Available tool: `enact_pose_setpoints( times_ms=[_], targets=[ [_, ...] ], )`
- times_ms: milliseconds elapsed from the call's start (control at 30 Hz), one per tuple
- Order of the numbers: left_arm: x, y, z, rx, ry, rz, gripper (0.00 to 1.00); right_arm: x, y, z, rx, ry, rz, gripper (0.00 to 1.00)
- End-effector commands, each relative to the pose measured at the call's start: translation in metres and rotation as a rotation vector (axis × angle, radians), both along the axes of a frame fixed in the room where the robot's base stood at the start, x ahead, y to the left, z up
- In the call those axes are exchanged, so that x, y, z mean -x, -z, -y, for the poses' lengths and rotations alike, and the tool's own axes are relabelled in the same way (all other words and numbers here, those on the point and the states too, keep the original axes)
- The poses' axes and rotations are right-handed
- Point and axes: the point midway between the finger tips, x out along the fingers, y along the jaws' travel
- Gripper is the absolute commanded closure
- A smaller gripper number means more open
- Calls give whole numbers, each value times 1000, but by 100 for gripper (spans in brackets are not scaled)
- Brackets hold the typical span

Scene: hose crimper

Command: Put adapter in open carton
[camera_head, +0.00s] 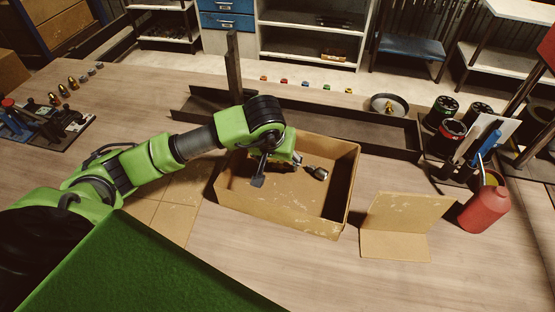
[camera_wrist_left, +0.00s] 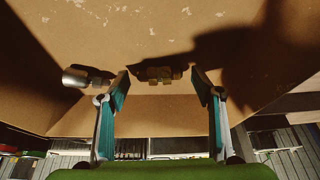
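The open carton (camera_head: 345,185) stands on the table with its flaps folded out. My left gripper (camera_head: 278,170) reaches down into its left part. In the left wrist view the gripper (camera_wrist_left: 160,76) has its two teal-padded fingers wide apart. A small brass fitting, apparently the adapter (camera_wrist_left: 165,74), lies on the carton floor between and beyond the fingertips, with gaps on both sides. A silver fitting with a dark end (camera_head: 316,172) lies in the carton to the right of the gripper; it shows in the left wrist view (camera_wrist_left: 76,77) too. My right gripper is in neither view.
A long dark tray (camera_head: 340,124) lies behind the carton. A red container (camera_head: 484,208) and spools (camera_head: 441,112) stand at right. Brass fittings (camera_head: 73,83) stand in a row at far left, near a dark tool stand (camera_head: 50,125). The front right table is clear.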

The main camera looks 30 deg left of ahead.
Motion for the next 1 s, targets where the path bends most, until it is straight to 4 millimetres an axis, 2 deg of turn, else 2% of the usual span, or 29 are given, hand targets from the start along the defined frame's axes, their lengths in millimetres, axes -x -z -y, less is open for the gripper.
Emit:
enact_pose_setpoints(
  times_ms=[367, 800, 1000],
  targets=[
    [1, -8, 1, 1, 1, 3, 40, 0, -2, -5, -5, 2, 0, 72],
    [34, -90, 9, 0, 2, 7, 40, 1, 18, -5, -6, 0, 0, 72],
    [43, -110, 11, 0, 0, 2, 40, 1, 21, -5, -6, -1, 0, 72]
  ],
)
